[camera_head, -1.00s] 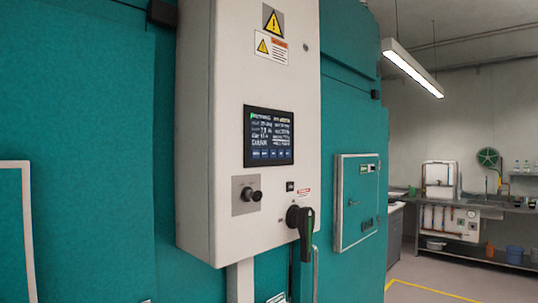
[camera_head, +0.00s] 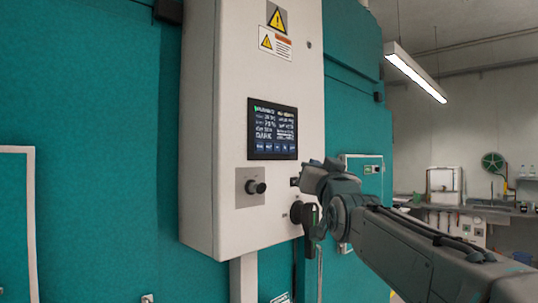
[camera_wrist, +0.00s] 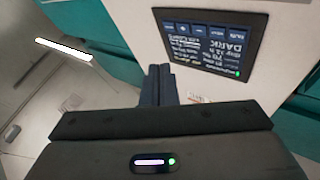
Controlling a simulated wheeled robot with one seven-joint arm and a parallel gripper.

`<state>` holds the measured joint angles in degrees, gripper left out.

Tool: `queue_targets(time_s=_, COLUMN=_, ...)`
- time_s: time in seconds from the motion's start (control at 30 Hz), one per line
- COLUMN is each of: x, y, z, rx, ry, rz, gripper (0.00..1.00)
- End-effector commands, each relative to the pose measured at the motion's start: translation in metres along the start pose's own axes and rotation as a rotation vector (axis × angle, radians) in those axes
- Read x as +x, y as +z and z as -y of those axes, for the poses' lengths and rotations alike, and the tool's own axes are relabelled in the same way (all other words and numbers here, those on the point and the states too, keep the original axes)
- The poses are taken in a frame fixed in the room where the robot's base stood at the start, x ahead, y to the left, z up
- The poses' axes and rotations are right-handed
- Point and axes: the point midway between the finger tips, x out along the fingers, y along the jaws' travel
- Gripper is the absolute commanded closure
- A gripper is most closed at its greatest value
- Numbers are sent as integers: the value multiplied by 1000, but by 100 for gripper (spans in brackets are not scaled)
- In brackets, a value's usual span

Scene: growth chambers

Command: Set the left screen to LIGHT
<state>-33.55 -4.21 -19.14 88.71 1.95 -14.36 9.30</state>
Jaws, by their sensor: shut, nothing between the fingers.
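The screen (camera_head: 272,130) is a dark touch panel on the front of a light grey control cabinet (camera_head: 228,95). It shows white text, with DARK in larger letters at lower left and a row of blue buttons along the bottom. In the wrist view the screen (camera_wrist: 212,52) appears upside down, and DARK is readable there too. My gripper (camera_wrist: 159,68) is shut and empty, its two fingers together just beside the screen's edge in that picture. It looks apart from the panel. In the head view my arm comes in from the right, and my fingers cannot be made out clearly.
A black knob (camera_head: 256,187) sticks out below the screen. A dark rotary handle (camera_head: 308,215) is at the cabinet's lower right, partly behind my arm. Teal chamber walls (camera_head: 90,120) flank the cabinet. A bench with a sink stands at the far right.

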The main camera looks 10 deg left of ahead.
Motion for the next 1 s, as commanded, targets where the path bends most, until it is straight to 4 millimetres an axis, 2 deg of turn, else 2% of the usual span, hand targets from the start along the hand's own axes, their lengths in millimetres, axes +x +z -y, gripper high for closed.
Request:
queue_targets(time_s=0.1, x=11, y=-22, z=19, rx=10, ry=-38, rz=-104, gripper=100)
queue_targets(time_s=0.27, x=14, y=-33, z=26, rx=15, ry=-51, rz=-150, gripper=100)
queue_targets(time_s=0.67, x=18, y=-32, z=29, rx=16, ry=-51, rz=-146, gripper=100)
queue_targets(time_s=1.0, x=52, y=-17, z=54, rx=14, ry=-52, rz=-143, gripper=100)
